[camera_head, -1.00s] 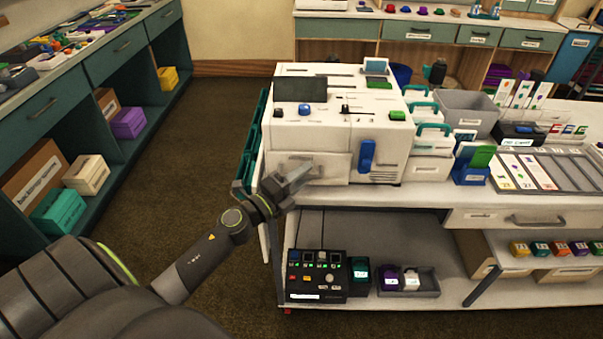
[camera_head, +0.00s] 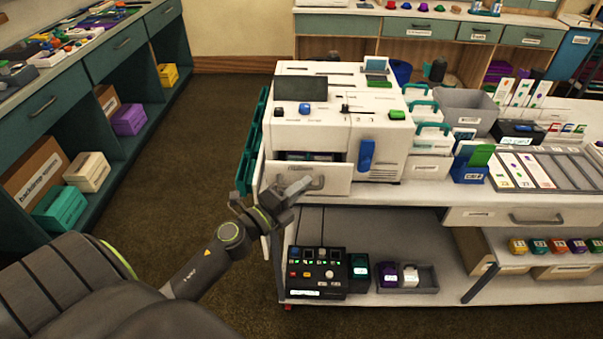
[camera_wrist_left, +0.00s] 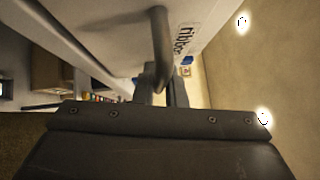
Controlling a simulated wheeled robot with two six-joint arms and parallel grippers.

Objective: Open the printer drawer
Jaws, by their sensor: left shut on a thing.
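The white printer (camera_head: 345,110) stands on the left end of the white bench. Its drawer (camera_head: 335,184) is partly pulled out at the lower left of the front, and some contents show in the gap behind the drawer's front. My left gripper (camera_head: 299,187) is at the drawer front, shut on its grey handle (camera_head: 319,183). In the left wrist view the handle (camera_wrist_left: 161,45) runs down between the gripper fingers (camera_wrist_left: 163,90), beside a partly readable label on the drawer front (camera_wrist_left: 200,30). My right gripper is not in view.
Below the bench top, a lower shelf (camera_head: 375,245) holds a black button box (camera_head: 317,272) and a small grey tray (camera_head: 425,283). Card holders and bins stand right of the printer. The floor (camera_head: 190,150) left of the bench is clear.

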